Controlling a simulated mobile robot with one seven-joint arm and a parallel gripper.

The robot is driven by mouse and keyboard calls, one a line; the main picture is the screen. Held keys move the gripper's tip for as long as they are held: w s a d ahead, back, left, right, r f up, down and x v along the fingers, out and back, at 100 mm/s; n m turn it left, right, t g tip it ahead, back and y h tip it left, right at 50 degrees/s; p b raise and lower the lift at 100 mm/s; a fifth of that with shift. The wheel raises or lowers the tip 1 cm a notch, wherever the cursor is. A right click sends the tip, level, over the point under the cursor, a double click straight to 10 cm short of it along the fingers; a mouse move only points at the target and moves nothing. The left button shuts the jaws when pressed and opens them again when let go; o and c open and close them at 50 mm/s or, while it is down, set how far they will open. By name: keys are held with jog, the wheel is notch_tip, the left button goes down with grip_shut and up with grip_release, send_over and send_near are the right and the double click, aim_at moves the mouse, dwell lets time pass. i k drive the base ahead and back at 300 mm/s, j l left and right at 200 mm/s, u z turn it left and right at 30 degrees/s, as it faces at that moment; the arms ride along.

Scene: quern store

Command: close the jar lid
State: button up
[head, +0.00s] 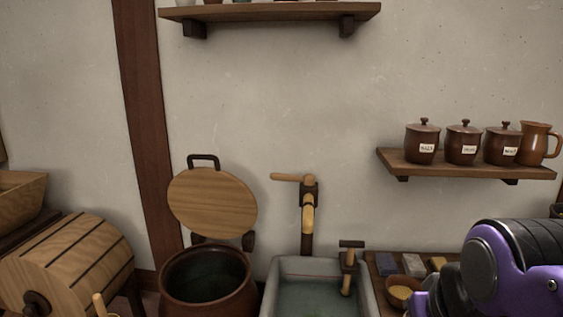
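A large brown jar (176,297) stands at the bottom of the head view, left of centre, with its dark inside showing. Its round wooden lid (212,204) is raised behind the opening, tilted back toward the wall. A dark handle (203,158) sits at the lid's top edge, and a dark hinge block shows at its lower right. Purple and black links of my arm are at the lower right, well to the right of the jar. My gripper is outside this view.
A stone basin (370,298) with a wooden tap (309,207) stands just right of the jar. A wooden barrel (70,262) is on the left. Small lidded pots (463,146) and a jug (535,143) stand on a wall shelf (470,169). A small bowl (398,292) lies near my arm.

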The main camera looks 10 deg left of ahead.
aim_at(212, 202)
jog(key=j, duration=1.6)
jog(key=l+z, duration=0.15)
